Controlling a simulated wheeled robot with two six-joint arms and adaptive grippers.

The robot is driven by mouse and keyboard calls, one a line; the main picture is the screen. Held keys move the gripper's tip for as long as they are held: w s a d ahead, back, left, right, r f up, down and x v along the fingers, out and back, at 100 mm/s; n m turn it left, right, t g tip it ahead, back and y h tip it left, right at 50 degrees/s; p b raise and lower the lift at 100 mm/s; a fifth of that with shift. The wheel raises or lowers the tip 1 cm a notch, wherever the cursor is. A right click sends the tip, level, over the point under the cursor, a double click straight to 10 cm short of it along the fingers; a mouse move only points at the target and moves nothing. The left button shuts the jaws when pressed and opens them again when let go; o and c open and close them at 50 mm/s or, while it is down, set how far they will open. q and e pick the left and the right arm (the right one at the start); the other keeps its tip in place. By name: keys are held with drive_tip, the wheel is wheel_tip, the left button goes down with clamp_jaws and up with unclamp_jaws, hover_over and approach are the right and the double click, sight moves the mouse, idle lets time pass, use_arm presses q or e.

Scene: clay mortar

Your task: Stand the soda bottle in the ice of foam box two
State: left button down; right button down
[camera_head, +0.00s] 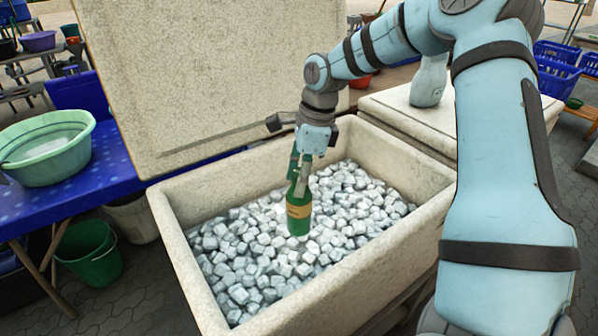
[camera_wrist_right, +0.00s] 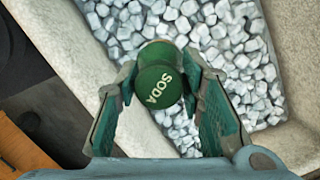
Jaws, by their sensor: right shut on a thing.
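The green soda bottle (camera_head: 299,216) with a yellow-brown label is upright, inside the walls of an open foam box (camera_head: 176,237). White ice cubes (camera_head: 262,262) fill the box around and below it. My right gripper (camera_head: 303,178) is shut on the upper part of the bottle, coming from above. In the right wrist view the green cap (camera_wrist_right: 160,86) with the word SODA sits between the two fingers. I cannot tell whether the bottle's base touches the ice or is slightly sunk in it. No box number is readable. My left gripper is not in view.
The box's raised lid (camera_head: 215,75) stands behind it. Another pale box with a closed top (camera_head: 395,112) is at the back right. A blue table (camera_head: 100,180) with a green basin (camera_head: 45,150) is at left, with a green bucket (camera_head: 90,255) on the floor.

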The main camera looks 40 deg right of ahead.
sight(300, 228)
wheel_tip(300, 228, down, 14)
drive_tip(key=b, duration=1.1)
drive_tip(key=shift+f+b, duration=0.55)
drive_tip(key=shift+f, duration=0.15)
drive_tip(key=shift+s+b, duration=0.15)
drive_tip(key=shift+b, duration=0.15)
